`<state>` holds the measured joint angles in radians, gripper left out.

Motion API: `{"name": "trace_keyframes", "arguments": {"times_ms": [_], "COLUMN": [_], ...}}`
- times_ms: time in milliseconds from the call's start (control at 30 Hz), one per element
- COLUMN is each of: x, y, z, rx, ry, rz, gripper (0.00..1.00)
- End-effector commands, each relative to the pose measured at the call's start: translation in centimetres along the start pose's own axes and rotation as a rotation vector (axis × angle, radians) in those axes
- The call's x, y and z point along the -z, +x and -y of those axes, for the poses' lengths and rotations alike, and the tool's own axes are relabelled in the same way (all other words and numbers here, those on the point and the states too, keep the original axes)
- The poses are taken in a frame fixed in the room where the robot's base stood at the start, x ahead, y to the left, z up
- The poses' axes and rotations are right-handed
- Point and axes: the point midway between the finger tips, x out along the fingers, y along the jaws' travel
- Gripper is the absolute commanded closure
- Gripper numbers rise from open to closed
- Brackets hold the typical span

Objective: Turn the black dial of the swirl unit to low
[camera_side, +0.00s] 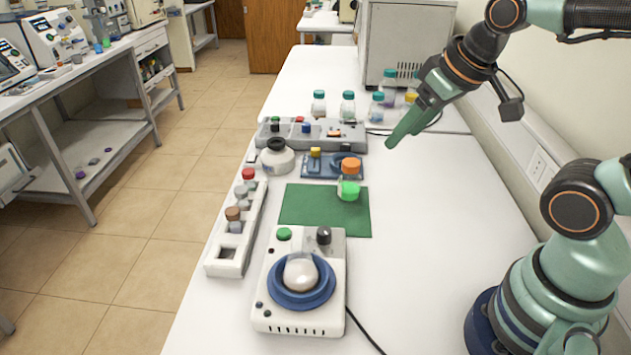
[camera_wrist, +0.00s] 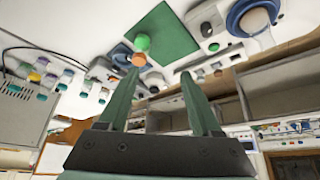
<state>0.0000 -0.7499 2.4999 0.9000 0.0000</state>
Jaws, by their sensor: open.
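The swirl unit (camera_side: 335,280) is a white box at the front of the bench, with a blue round cradle (camera_side: 275,296) holding a pale round flask (camera_side: 300,272). Its black dial (camera_side: 323,236) stands on the far right corner, beside a green knob (camera_side: 284,233). In the wrist view the unit is at the upper right, with the black dial (camera_wrist: 206,29) and green knob (camera_wrist: 213,47) at its near edge. The dial's setting is too small to read. My gripper (camera_side: 392,143) is open and empty, above the bench, beyond and to the right of the unit; its two fingers also show in the wrist view (camera_wrist: 160,82).
A green mat (camera_side: 300,210) holds an orange-capped bottle (camera_side: 349,185) of green liquid, between the unit and my gripper. A white rack (camera_side: 228,251) with capped vials stands left. Several bottles and a grey box (camera_side: 410,45) stand behind. The bench's right side is clear.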

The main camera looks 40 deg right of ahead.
Motion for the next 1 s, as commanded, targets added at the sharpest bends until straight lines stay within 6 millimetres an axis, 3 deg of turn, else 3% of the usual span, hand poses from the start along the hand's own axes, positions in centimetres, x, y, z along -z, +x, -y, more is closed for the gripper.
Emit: {"name": "trace_keyframes", "arguments": {"times_ms": [267,700,1000], "x": [1.0,2.8,2.4], "y": [1.1,7.2,9.5], "z": [1.8,9.4,11.8], "rx": [0.031,0.201,0.268], "ry": [-0.183,-0.885,-1.090], "rz": [0.084,0.350,0.416], "gripper": [0.34,0.34,0.34]}}
